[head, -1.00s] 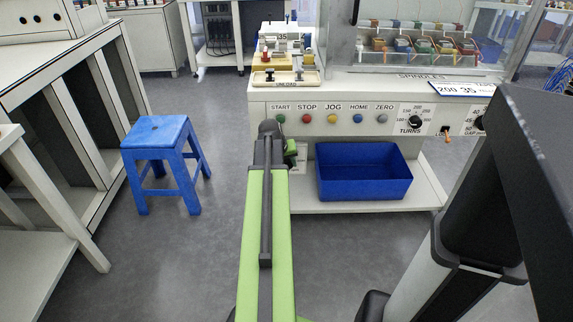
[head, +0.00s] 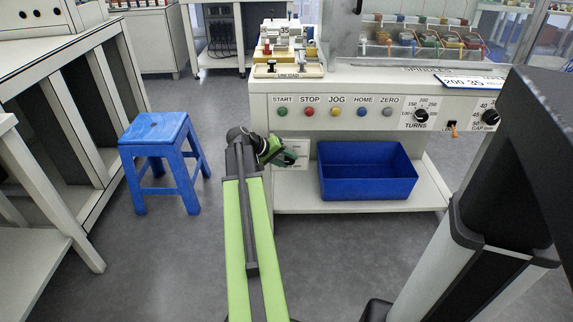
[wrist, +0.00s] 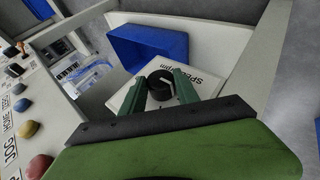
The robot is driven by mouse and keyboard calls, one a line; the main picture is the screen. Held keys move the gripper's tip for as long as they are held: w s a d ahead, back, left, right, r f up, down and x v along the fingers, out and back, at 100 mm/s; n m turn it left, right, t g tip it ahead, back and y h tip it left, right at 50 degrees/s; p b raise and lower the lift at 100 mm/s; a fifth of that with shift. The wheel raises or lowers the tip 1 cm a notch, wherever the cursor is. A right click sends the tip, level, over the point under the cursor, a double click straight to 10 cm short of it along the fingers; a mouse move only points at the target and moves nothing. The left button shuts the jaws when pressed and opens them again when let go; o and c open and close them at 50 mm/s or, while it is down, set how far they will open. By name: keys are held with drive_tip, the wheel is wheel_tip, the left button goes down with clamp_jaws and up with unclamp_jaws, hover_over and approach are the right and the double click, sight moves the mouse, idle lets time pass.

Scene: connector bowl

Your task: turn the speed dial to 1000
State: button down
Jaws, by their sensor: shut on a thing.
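The speed dial (wrist: 160,87) is a black round knob on a white plate lettered "SPEED rpm" (wrist: 184,66), in the wrist view. A pale mark shows on the knob; the scale numbers are mostly hidden, so its setting cannot be read. My gripper (wrist: 161,82) has its two green fingers on either side of the knob, shut on it. In the head view my gripper (head: 287,157) is at the white plate (head: 298,148) below the START button; the knob is hidden there.
Above is a button row with a red STOP button (head: 307,111). The TURNS dial (head: 421,116) and another dial (head: 490,117) are further right. A blue bin (head: 367,172) stands on the shelf right of my gripper. A blue stool (head: 158,150) stands left.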

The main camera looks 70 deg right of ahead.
drive_tip(key=shift+s+d, duration=0.1)
idle(0.4)
drive_tip(key=c, duration=0.9)
unclamp_jaws()
drive_tip(key=p+v, duration=1.1)
drive_tip(key=v, duration=0.6)
drive_tip(key=shift+w+a, duration=0.25)
drive_tip(key=shift+w, duration=0.1)
drive_tip(key=shift+f, duration=0.1)
